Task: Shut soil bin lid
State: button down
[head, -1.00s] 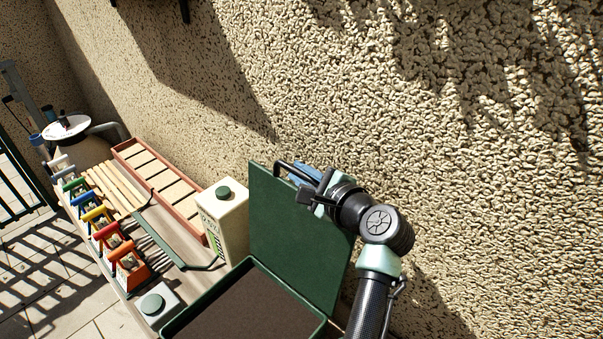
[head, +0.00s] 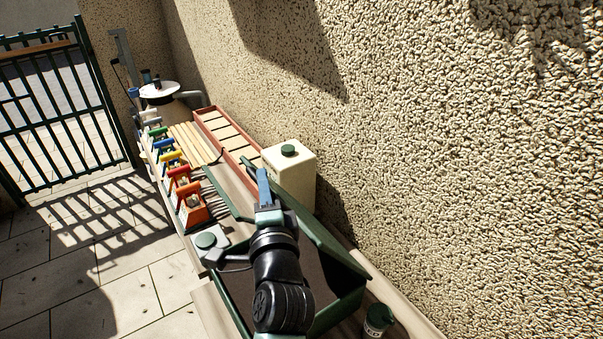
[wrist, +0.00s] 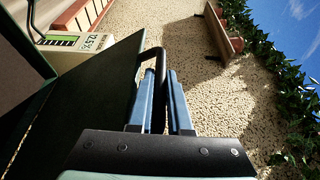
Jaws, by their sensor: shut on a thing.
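The soil bin (head: 236,314) is a green box with dark soil in it, at the bottom of the head view. Its green lid (head: 322,238) stands open at a slant over the bin, partly hidden by my arm. The lid's flat face (wrist: 103,92) also shows in the wrist view. My gripper (head: 263,180) is at the lid's free edge. In the wrist view, the blue fingers of my gripper (wrist: 164,78) are shut on the black bar handle (wrist: 153,53) of the lid.
A cream container (head: 290,172) with a green cap stands just behind the bin. A small green-capped jar (head: 378,318) is at the lower right. The rough wall (head: 420,150) rises close on the right.

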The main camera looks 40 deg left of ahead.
jog(key=s+a+f+n+y+b, duration=0.2)
jog(key=s+f+n+b, duration=0.3)
jog(key=f+b, duration=0.9)
jog(key=s+a+f+n+y+b, duration=0.2)
jog(key=s+f+n+b, duration=0.4)
jog(key=f+b, duration=0.8)
jog(key=s+a+b, duration=0.1)
jog(key=s+b, duration=0.2)
jog(key=b, duration=0.4)
jog(key=shift+s+a, duration=0.2)
jog(key=shift+s, duration=0.2)
jog(key=c, duration=1.1)
grip_release()
jog(key=shift+b+v, duration=2.05)
jog(key=shift+v, duration=4.45)
